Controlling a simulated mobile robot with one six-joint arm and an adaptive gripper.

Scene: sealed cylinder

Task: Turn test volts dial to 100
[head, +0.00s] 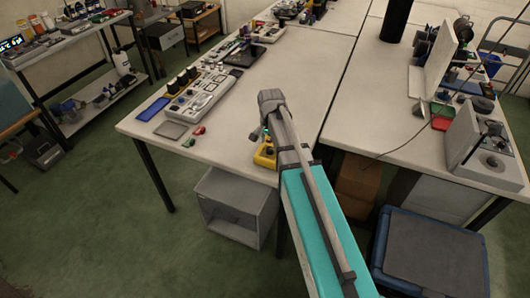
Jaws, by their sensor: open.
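No dial marked test volts can be made out at this size. A yellow device (264,155) sits at the front edge of the near table (300,62), partly hidden behind my arm. I cannot tell whether it carries the dial. My gripper (258,133) is at the end of my arm, over the table's front part, close to the yellow device in the picture. It is open, but its fingers are small and mostly hidden by the wrist, and I see nothing held in it.
A grey multi-part panel (202,100), a blue tray (153,109) and small red and green items (199,130) lie on the table's left. A grey cabinet (236,203) stands below. A right-hand table holds a grey box (478,150). The table's middle is clear.

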